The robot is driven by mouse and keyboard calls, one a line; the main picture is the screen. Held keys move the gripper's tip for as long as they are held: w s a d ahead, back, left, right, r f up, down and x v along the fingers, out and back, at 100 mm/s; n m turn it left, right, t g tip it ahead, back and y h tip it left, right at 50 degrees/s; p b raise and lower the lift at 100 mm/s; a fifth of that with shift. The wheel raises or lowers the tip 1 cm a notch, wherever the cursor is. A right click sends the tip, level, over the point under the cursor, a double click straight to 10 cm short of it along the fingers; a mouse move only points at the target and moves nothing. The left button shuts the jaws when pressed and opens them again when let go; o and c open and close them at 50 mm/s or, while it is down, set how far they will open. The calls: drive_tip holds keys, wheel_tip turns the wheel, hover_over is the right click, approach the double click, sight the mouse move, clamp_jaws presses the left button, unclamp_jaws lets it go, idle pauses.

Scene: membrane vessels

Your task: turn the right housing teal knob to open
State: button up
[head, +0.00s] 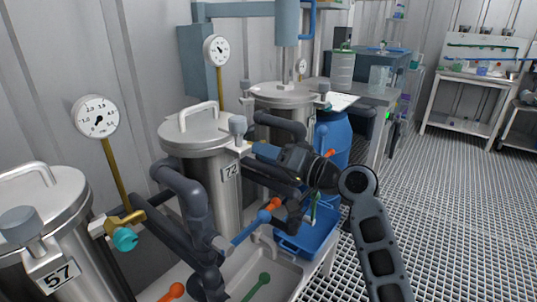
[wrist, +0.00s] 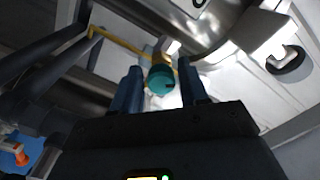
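In the wrist view a round teal knob (wrist: 161,80) sits on a brass valve (wrist: 160,56) below a steel housing (wrist: 215,30). My gripper (wrist: 160,77) is open, with one dark blue finger on each side of the knob. The knob lies between the fingertips, with narrow gaps seeming to show on both sides. In the head view my gripper (head: 262,151) points left at the right side of the housing labelled 72 (head: 205,160). That housing's knob is hidden there. Another teal knob (head: 124,239) shows on the housing labelled 57 (head: 45,240).
Dark pipes (head: 188,195) run close in front of the housings. A blue bin (head: 308,240) and a grey tray (head: 285,273) with coloured handles lie below my gripper. A third housing (head: 283,95) stands behind. The grated floor at right is clear.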

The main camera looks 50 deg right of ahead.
drive_tip(key=shift+o, duration=1.1)
drive_tip(key=s, duration=0.8)
drive_tip(key=shift+d, duration=0.15)
drive_tip(key=shift+w, duration=0.1)
